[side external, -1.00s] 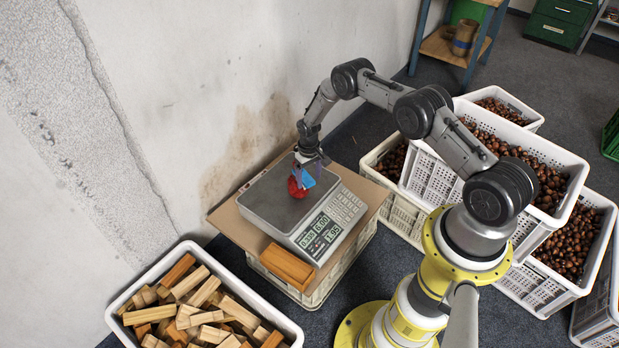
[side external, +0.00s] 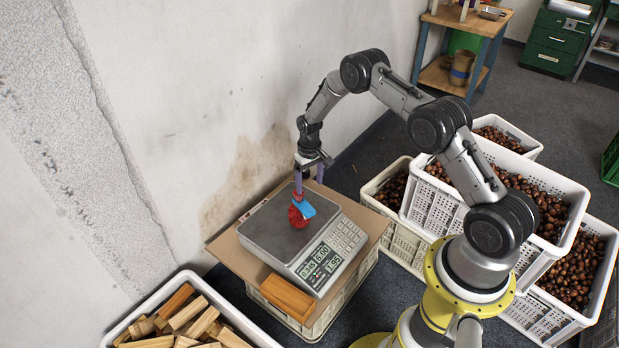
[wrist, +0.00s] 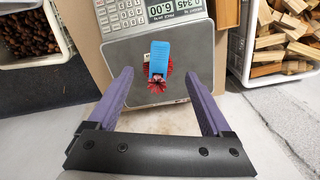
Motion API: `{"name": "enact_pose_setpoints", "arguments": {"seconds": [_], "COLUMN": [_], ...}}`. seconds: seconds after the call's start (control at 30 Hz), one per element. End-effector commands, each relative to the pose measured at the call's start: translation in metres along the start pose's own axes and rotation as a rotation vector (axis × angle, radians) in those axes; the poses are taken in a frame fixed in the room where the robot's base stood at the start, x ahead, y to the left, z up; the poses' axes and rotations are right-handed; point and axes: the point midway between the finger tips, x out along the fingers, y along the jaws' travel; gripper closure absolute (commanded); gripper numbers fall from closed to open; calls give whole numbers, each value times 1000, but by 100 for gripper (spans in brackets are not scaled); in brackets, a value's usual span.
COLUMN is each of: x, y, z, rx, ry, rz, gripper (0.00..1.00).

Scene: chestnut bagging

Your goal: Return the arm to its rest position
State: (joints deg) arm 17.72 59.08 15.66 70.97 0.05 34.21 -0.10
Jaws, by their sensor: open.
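My gripper (side external: 309,180) is open, with its two purple fingers pointing down above the scale. In the wrist view the gripper (wrist: 160,95) has its fingers spread to either side of a small red net bag (wrist: 153,88) with a blue tag (wrist: 159,58). The red bag (side external: 298,217) rests on the metal plate of the scale (side external: 262,217), apart from the fingers. The blue tag (side external: 304,206) lies over the bag's top. My arm is bent, reaching out over the scale.
The scale stands on a board over a crate, with a wooden block (side external: 287,298) at its front edge. White crates of chestnuts (side external: 545,195) stand at right. A white bin of wood pieces (side external: 180,320) is at lower left. The wall is close behind the scale.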

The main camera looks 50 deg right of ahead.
Motion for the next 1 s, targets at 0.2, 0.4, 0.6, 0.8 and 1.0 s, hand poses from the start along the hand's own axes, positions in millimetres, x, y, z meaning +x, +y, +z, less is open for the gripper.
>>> {"name": "enact_pose_setpoints", "arguments": {"seconds": [0.2, 0.4, 0.6, 0.8, 1.0], "x": [-19, -76, -204, -316, -404], "y": [-2, -17, -47, -72, -86], "z": [0, -28, -41, -6, 58], "rx": [-3, -30, -82, -131, -176], "ry": [0, 100, 270, 393, 491], "rz": [0, -1, -11, -26, -44], "gripper": [16, 16, 16, 16, 16]}}
